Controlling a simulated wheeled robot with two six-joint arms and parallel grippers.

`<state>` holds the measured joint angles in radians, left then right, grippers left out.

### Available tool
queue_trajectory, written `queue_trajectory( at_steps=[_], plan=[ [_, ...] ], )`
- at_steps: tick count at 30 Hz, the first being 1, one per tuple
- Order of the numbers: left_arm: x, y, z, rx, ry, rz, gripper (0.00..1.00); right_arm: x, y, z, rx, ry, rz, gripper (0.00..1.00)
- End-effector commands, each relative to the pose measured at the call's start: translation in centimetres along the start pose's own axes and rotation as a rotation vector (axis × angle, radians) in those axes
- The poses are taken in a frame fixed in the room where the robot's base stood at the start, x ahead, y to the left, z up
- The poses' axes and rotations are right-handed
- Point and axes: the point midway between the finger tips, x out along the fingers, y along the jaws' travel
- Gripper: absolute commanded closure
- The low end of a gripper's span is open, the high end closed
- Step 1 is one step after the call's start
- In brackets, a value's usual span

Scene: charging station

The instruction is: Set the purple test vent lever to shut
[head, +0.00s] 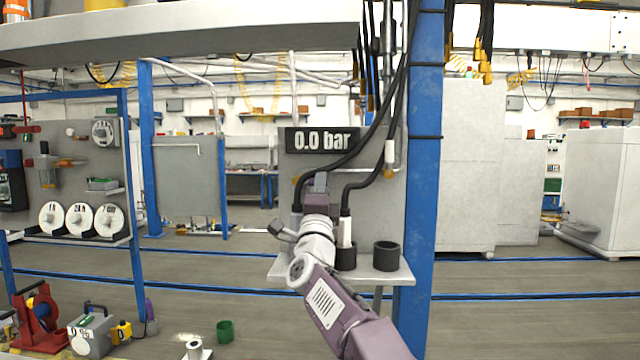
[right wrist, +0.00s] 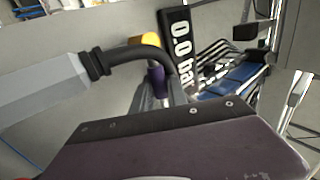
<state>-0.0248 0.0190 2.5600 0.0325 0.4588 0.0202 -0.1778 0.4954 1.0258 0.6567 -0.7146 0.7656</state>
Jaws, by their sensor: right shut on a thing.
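The purple test vent lever (right wrist: 157,82) shows in the right wrist view, between the grey fingers of my right gripper (right wrist: 160,92). In the head view my right gripper (head: 318,186) is in front of the grey panel, below the display, and its body hides the lever there. My right gripper is shut on the lever. Which way the lever points cannot be told. The black display (head: 322,140) reads 0.0 bar; it also shows turned on its side in the right wrist view (right wrist: 180,50). My left gripper is not in view.
Black hoses (head: 360,150) hang close around my right gripper, one curving just beside it. A small shelf (head: 398,271) with black cup holders (head: 386,256) is below. A blue post (head: 421,170) stands just right. A tool board (head: 75,180) is at the left.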

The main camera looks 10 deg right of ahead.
Motion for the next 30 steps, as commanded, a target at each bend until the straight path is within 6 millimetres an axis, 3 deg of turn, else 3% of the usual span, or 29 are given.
queue_trajectory(
  at_steps=[4,5,7,17,30],
  plan=[
    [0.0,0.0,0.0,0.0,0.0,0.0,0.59,0.0,0.0,0.0,0.002,0.0,0.0,1.0],
    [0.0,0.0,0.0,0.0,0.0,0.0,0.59,0.0,0.0,0.0,0.002,0.0,0.0,0.76],
    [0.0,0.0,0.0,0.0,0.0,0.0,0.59,0.0,0.0,0.0,0.001,0.0,0.001,0.59],
    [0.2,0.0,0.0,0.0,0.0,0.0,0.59,-0.3,0.1,0.0,0.001,0.0,0.0,0.59],
    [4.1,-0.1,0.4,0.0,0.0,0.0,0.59,-7.8,0.2,0.1,0.002,-0.002,0.001,0.59]
  ],
)
